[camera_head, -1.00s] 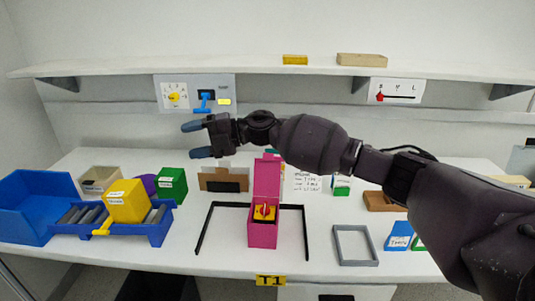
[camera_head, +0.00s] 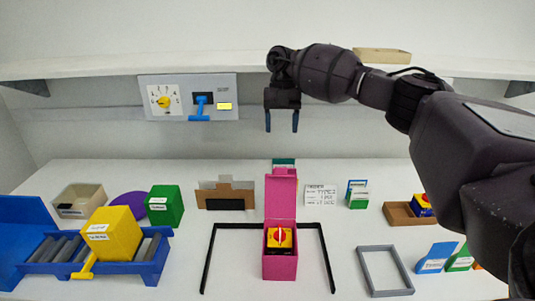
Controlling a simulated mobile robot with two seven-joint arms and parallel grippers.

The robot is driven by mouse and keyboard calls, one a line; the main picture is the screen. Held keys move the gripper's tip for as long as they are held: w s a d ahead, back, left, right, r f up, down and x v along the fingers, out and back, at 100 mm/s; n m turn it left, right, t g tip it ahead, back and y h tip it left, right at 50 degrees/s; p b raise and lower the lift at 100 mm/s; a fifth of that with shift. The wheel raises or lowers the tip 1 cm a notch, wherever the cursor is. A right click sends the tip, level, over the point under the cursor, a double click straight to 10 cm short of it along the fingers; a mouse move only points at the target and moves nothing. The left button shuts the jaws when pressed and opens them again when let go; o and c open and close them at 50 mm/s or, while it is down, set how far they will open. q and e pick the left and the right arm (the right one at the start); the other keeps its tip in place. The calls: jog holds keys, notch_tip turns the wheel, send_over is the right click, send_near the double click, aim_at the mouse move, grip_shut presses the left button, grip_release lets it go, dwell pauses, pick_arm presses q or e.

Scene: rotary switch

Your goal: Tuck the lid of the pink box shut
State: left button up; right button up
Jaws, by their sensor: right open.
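The pink box (camera_head: 280,267) stands on the table inside a black frame. Its lid (camera_head: 281,196) stands upright at the back edge, open. A yellow block with a red rotary switch (camera_head: 279,238) sits inside the box. My right gripper (camera_head: 282,122) is open and empty, its two blue-grey fingers pointing down. It appears above and behind the box, in front of the back wall, apart from the lid. My left gripper is not in view.
A black U-shaped frame (camera_head: 208,258) surrounds the box on its back and sides. A grey frame (camera_head: 386,271) lies to the right. A yellow box (camera_head: 114,236) rests on a blue roller tray at left. A switch panel (camera_head: 188,97) hangs on the wall.

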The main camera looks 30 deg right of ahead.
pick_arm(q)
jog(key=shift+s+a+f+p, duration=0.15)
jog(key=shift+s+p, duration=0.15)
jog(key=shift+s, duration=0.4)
pick_arm(e)
jog(key=x, duration=1)
jog(key=shift+s+f, duration=0.2)
jog(key=shift+f, duration=0.05)
jog(key=shift+a, duration=0.15)
grip_shut()
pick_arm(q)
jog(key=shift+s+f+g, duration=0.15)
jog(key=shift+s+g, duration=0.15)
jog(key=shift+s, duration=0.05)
pick_arm(e)
jog(key=shift+r, duration=0.1)
